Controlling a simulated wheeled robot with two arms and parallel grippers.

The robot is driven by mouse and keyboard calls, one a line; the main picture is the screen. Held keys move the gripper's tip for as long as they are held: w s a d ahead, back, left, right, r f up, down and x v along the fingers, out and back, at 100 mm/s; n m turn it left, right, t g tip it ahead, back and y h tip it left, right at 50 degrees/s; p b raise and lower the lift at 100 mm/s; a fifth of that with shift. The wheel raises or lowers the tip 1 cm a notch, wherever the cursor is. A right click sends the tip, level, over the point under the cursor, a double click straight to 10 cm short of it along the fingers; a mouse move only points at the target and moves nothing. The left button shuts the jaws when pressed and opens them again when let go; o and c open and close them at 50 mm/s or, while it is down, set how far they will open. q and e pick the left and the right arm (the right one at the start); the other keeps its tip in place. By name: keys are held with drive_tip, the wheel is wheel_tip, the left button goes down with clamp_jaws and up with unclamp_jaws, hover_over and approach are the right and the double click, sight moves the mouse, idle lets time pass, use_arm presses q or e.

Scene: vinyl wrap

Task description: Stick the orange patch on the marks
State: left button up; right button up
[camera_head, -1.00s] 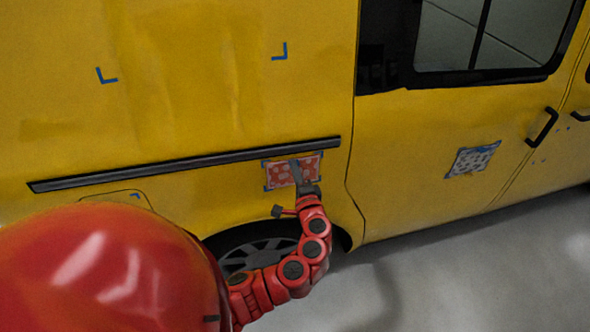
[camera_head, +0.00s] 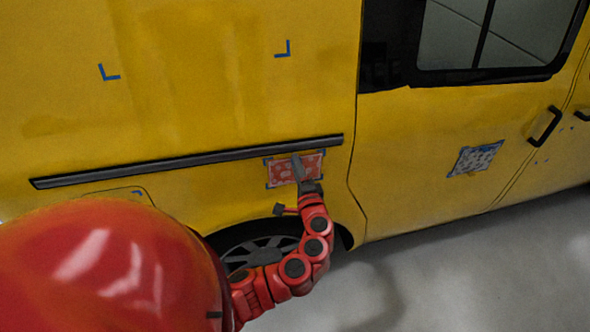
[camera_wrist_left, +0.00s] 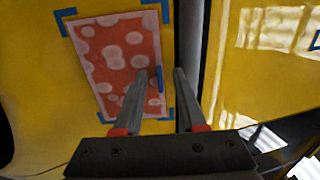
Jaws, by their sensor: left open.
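The orange patch (camera_head: 280,173), reddish-orange with pale spots, lies on the yellow van side just below the dark trim strip. The left wrist view shows the patch (camera_wrist_left: 112,58) lying between blue corner marks (camera_wrist_left: 68,22), with its edges close to them. My left gripper (camera_head: 299,160) is in front of the patch. In the wrist view its fingers (camera_wrist_left: 161,72) are apart with nothing between them; one overlaps the patch, the other is beside its edge near the trim. Whether a finger touches the patch I cannot tell. My right gripper is out of view.
The dark trim strip (camera_head: 190,161) runs just above the patch, and a wheel (camera_head: 258,252) is below. Other blue marks (camera_head: 108,72) are higher on the panel. A blue-and-white patch (camera_head: 475,159) is on the door. Grey floor (camera_head: 470,270) is clear at right.

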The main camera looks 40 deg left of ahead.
use_arm(q)
drive_tip(key=b+v, duration=0.3)
drive_tip(key=v, duration=1.4)
drive_tip(key=shift+b, duration=0.4)
drive_tip(key=shift+d, duration=0.2)
